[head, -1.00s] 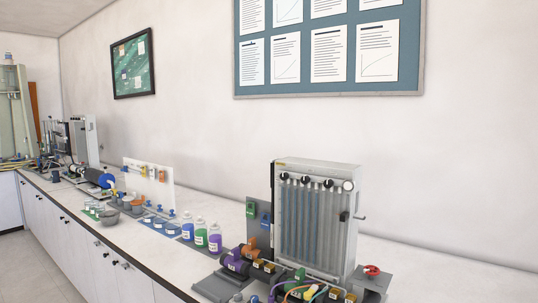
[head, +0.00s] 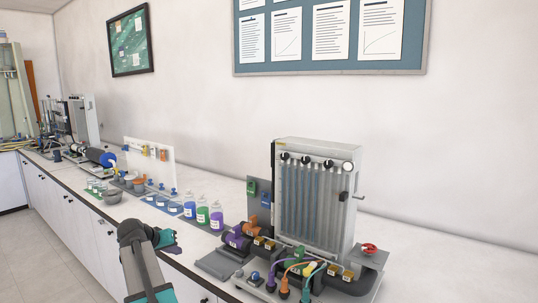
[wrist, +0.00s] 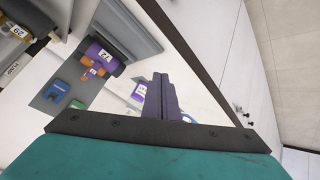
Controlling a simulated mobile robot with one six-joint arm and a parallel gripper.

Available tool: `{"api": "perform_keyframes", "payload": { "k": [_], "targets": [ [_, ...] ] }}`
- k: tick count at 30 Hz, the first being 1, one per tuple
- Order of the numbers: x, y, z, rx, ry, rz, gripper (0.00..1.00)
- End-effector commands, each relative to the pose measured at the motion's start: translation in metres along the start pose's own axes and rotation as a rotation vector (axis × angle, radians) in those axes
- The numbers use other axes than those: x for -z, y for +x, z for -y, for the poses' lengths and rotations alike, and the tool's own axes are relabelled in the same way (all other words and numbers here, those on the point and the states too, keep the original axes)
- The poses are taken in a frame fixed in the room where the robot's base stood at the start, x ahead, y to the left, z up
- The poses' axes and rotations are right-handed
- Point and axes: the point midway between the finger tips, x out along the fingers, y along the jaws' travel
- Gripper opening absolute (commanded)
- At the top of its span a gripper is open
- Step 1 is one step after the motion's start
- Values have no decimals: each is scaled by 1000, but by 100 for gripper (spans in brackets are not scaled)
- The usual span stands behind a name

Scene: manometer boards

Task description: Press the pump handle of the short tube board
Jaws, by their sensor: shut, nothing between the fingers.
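A manometer board (head: 314,200) with several upright tubes stands on the bench at the right in the head view. I cannot tell whether it is the short tube board. A small dark handle or knob (head: 344,196) sticks out on its right side, and a red part (head: 369,248) sits on a grey block to its right. I cannot tell which part is the pump handle. My gripper (head: 172,247) is over the bench's front edge, left of the board and apart from it. Its dark fingers (wrist: 166,97) are together and empty in the wrist view.
Purple and orange fittings (head: 237,238) and several coloured hoses (head: 296,271) crowd the board's front. Bottles of coloured liquid (head: 203,215) stand to its left. More equipment (head: 85,125) stands far along the bench.

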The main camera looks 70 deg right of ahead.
Motion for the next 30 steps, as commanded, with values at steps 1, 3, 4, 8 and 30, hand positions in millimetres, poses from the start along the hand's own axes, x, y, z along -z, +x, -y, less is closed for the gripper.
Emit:
{"api": "perform_keyframes", "payload": {
  "k": [1, 3, 4, 8, 30],
  "targets": [
    [21, -8, -19, -17, 33, -22, 0],
    [45, -17, -43, -41, 74, -51, 0],
    [54, -21, -54, -52, 92, -63, 0],
    [95, -42, -103, -98, 171, -117, 0],
    [241, -213, -392, -371, 580, -420, 0]
  ]
}}
